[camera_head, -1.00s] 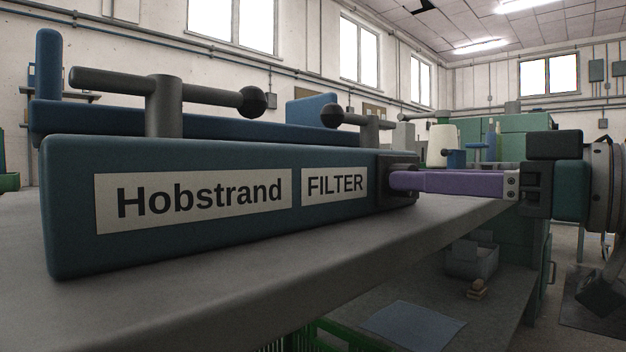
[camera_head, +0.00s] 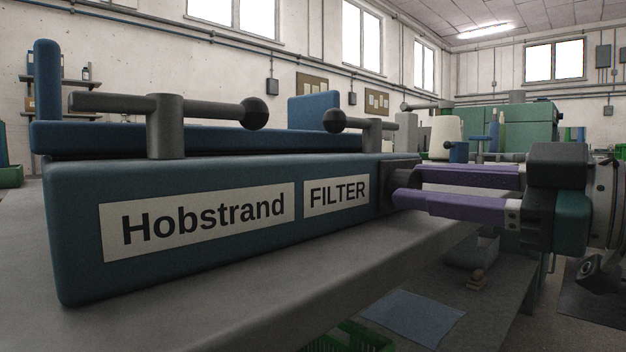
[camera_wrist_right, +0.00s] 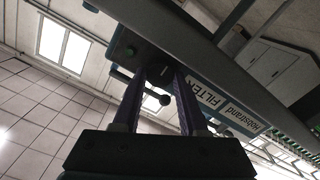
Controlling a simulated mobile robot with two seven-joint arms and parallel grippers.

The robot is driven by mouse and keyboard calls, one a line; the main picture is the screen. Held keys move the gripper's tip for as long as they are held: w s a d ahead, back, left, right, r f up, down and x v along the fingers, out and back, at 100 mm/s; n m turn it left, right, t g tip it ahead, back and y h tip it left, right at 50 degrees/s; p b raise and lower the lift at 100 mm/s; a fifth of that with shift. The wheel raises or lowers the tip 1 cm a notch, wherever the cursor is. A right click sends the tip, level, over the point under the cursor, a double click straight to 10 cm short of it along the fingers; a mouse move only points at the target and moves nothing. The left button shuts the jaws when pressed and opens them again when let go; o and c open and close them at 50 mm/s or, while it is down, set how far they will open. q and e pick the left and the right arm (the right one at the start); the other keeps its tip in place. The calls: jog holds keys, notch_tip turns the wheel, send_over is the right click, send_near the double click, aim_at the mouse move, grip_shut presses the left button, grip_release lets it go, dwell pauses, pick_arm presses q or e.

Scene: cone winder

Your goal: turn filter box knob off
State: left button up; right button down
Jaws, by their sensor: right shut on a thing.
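The teal filter box (camera_head: 75,235), labelled "Hobstrand FILTER", lies on a grey bench in the head view. A dark knob (camera_head: 396,172) sits on its right end face. My right gripper (camera_head: 408,185) comes in from the right, with its two purple fingers shut on the knob from both sides. In the wrist view the fingers reach up to the dark end (camera_wrist_right: 158,45) of the box, beside the FILTER label (camera_wrist_right: 208,94). My left gripper is not in view.
Two dark ball-ended handles (camera_head: 255,113) (camera_head: 333,120) stand on top of the box. The grey bench (camera_head: 300,290) runs beneath it. A white cone (camera_head: 447,138) and green cabinets (camera_head: 530,125) stand behind. A lower shelf with a blue sheet (camera_head: 410,318) lies below right.

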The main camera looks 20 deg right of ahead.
jog(key=shift+c, duration=2.2)
grip_release()
jog(key=shift+p+v, duration=0.45)
jog(key=shift+v, duration=0.4)
jog(key=p+v, duration=0.5)
jog(key=v, duration=0.3)
jog(key=shift+s, duration=0.15)
